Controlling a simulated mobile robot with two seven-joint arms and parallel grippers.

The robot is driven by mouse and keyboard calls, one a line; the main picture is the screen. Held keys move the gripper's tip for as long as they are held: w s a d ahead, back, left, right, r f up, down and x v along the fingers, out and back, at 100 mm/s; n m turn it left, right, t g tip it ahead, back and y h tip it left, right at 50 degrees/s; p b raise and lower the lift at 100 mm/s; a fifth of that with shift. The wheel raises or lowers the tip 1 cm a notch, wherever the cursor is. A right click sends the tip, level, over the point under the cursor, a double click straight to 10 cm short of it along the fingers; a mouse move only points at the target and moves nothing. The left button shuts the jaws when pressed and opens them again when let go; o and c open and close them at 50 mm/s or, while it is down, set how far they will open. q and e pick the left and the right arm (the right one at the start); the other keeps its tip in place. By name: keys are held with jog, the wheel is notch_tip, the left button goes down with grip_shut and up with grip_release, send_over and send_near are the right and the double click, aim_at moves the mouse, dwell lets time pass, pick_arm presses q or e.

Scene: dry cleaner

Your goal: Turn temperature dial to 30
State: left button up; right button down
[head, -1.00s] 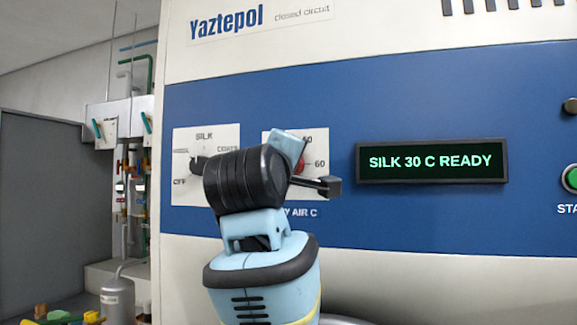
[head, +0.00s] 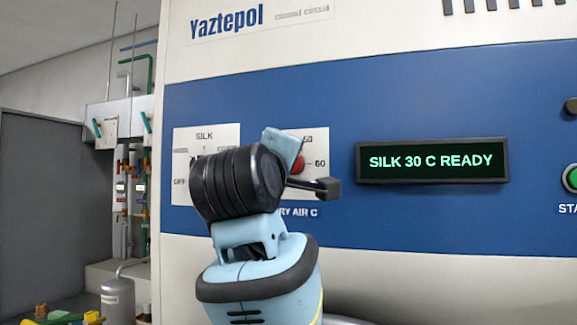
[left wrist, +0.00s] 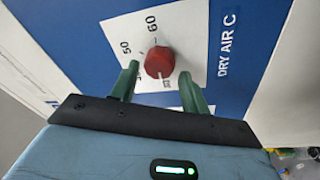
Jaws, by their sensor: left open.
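The red temperature dial (left wrist: 159,62) sits on a white plate with the marks 50 and 60, above "DRY AIR C". A pale line on the dial points toward the lower edge in the left wrist view, where the mark is too small to read surely. In the head view the dial (head: 298,163) is partly hidden by my left gripper. My left gripper (left wrist: 158,71) is open, its green fingers on either side of the dial's lower part, with visible gaps. The display (head: 431,161) reads "SILK 30 C READY". My right gripper is not in view.
A second selector plate (head: 190,140) marked SILK is left of the dial, partly hidden by my left wrist. A green button (head: 571,178) is at the right edge. The blue panel below the display is clear.

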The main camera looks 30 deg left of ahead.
pick_arm(q)
jog(key=shift+v, duration=2.75)
